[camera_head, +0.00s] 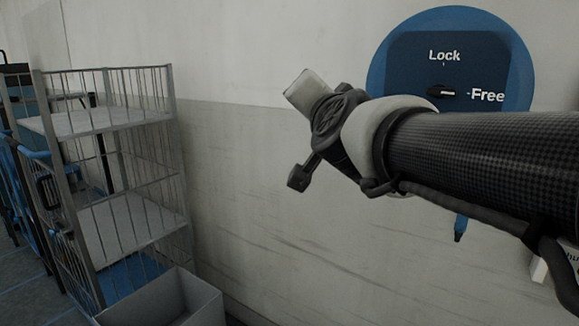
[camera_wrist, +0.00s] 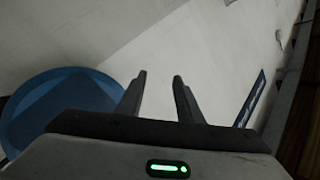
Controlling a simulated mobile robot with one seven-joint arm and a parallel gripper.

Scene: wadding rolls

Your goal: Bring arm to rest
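My arm reaches in from the right in the head view, in front of the pale wall. My gripper (camera_wrist: 159,76) shows in the wrist view with its two dark fingers apart and nothing between them. The fingers are not clear in the head view, where a dark wrist joint and a pale block show at the arm's end. A round blue sign (camera_head: 513,62) marked "Lock" and "Free" is on the wall behind the arm. The arm hides the sign's lower part. The sign also shows in the wrist view (camera_wrist: 60,105).
A wire cart with shelves (camera_head: 118,122) stands at the left by the wall. A grey open box (camera_head: 170,303) is at its foot. Blue-framed carts (camera_head: 30,190) stand further left. The wall (camera_head: 270,210) between the cart and my arm is bare.

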